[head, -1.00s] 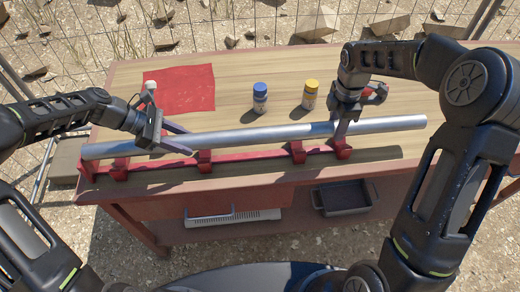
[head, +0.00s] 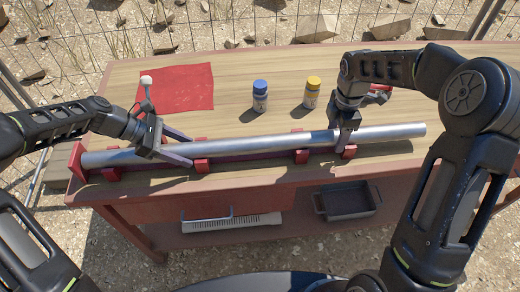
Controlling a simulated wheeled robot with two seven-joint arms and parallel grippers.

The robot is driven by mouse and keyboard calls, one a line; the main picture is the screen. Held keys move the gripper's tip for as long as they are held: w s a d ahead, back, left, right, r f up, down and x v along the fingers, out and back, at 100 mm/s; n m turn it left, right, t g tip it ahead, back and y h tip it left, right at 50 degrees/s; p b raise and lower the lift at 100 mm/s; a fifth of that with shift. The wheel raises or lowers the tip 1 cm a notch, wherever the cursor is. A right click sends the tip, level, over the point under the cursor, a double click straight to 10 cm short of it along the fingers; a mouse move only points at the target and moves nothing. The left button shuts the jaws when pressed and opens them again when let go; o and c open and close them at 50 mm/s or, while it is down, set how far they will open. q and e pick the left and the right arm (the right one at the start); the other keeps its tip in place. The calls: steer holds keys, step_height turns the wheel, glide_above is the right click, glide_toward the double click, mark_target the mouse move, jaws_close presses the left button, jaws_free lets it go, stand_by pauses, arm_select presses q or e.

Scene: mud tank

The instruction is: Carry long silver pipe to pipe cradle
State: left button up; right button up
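The long silver pipe (head: 250,146) lies nearly level along the table's front, its right end slightly farther back. It is low in the red pipe cradle (head: 201,165), whose brackets show along it; whether it touches every bracket I cannot tell. My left gripper (head: 191,152) is around the pipe's left part, one finger behind and one in front, and looks spread wider than the pipe. My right gripper (head: 346,145) comes down over the pipe's right part. One finger shows in front of it; the other is hidden, so its opening is unclear.
The wooden table (head: 400,180) carries a red mat (head: 185,88), a blue-capped bottle (head: 260,98) and a yellow-capped bottle (head: 311,94) behind the pipe. A dark tray (head: 346,201) sits on the lower shelf. A wire fence stands behind the table.

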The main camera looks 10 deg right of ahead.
arm_select(q)
steer(key=shift+o, duration=0.2)
arm_select(e)
steer(key=shift+o, duration=0.2)
arm_select(q)
steer(key=v, duration=1.2)
arm_select(e)
steer(key=shift+r, duration=0.15)
step_height(320, 180, up, 12)
stand_by(0.3)
stand_by(0.4)
